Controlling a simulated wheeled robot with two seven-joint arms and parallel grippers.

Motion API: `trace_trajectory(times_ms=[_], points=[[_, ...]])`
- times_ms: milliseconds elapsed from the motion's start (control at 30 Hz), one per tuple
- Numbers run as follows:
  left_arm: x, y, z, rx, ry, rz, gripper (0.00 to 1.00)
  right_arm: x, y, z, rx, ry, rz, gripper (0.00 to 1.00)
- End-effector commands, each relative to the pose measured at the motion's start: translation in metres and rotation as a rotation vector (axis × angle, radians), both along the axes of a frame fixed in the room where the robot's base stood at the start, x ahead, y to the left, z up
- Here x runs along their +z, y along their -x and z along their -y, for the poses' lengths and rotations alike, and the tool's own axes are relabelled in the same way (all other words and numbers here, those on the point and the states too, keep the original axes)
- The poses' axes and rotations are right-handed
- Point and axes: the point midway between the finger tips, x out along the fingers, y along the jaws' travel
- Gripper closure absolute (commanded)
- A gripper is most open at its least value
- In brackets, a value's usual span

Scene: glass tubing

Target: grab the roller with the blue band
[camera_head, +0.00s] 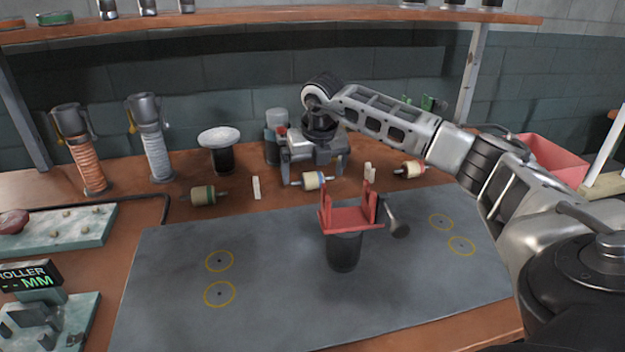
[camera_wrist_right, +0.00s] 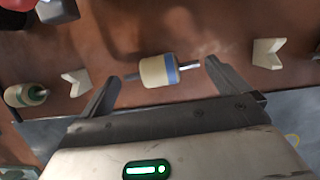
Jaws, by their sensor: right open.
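The roller with the blue band (camera_head: 312,180) is cream-coloured with a metal pin at each end. It lies at the back of the bench, behind the grey mat. My right gripper (camera_head: 316,166) is low over it, pointing down. In the right wrist view the roller (camera_wrist_right: 157,71) lies across the gap between the two open fingers (camera_wrist_right: 163,80), apart from both, with its blue band toward the right finger. Whether the fingers are down at its height is unclear. My left gripper is not in view.
A green-banded roller (camera_head: 203,195) lies to the left and a red-banded roller (camera_head: 409,169) to the right. Small cream V-blocks (camera_wrist_right: 267,53) stand on either side. A red forked stand (camera_head: 350,218) rises from the mat in front. The left of the grey mat (camera_head: 170,285) is clear.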

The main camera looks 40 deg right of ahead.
Motion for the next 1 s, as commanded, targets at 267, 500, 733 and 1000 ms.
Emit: trace_trajectory(times_ms=[267, 500, 733, 1000], points=[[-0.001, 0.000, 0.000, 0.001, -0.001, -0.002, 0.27, -0.009, -0.003, 0.001, 0.001, 0.000, 0.001, 0.00], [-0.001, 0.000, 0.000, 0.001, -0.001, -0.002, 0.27, -0.009, -0.002, 0.001, 0.001, 0.000, 0.001, 0.32], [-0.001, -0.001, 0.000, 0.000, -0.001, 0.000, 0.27, -0.008, -0.003, 0.001, 0.000, 0.000, 0.001, 0.32], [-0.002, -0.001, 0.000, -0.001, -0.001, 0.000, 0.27, 0.003, -0.003, 0.001, 0.001, 0.000, 0.004, 0.32]])
